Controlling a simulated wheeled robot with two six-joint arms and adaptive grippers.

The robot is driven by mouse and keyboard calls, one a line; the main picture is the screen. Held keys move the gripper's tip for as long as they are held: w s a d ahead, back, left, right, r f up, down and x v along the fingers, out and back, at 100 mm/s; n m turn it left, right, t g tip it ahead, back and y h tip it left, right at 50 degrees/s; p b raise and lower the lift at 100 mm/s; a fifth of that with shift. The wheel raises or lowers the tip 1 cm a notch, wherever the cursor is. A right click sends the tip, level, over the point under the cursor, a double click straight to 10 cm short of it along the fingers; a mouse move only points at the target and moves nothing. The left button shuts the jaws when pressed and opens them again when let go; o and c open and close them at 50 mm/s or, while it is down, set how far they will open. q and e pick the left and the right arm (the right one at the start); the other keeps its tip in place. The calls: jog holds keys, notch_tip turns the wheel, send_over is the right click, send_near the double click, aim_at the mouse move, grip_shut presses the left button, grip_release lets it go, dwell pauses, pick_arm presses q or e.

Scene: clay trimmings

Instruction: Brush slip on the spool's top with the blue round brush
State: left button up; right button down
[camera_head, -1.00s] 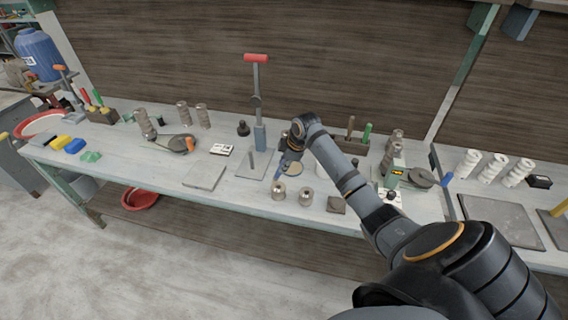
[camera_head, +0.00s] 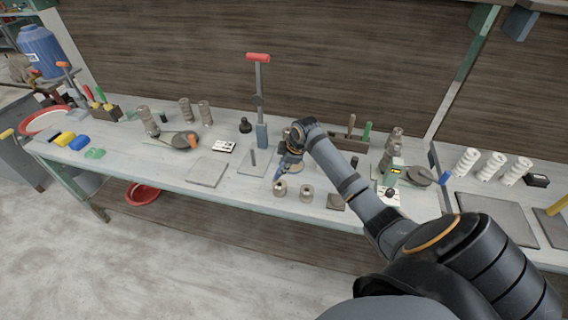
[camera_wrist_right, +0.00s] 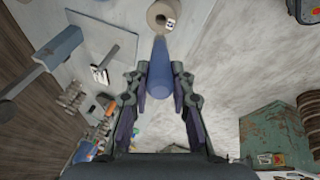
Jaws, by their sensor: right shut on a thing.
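My right gripper (camera_head: 284,172) is over the front middle of the bench. In the right wrist view its fingers (camera_wrist_right: 160,88) are shut on the blue round brush (camera_wrist_right: 162,80), whose tip points away from me. A tan clay spool (camera_wrist_right: 157,8) with a round hole and a small black-and-white mark lies just beyond the tip; I cannot tell whether they touch. My left gripper is not in view.
A red-handled press (camera_head: 258,90) stands behind and left of the gripper. A grey slab (camera_head: 207,172) lies to the left.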

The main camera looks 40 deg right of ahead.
jog(key=shift+f, duration=0.4)
dwell(0.6)
jog(key=shift+r, duration=0.15)
jog(key=shift+r+p, duration=0.25)
jog(key=shift+p, duration=0.3)
jog(key=shift+s, duration=0.1)
jog(key=shift+s+d+p, duration=0.2)
jog(key=shift+s+p, duration=0.4)
jog(key=shift+s, duration=0.35)
jog(key=shift+f, duration=0.4)
jog(key=shift+r, duration=0.1)
dwell(0.5)
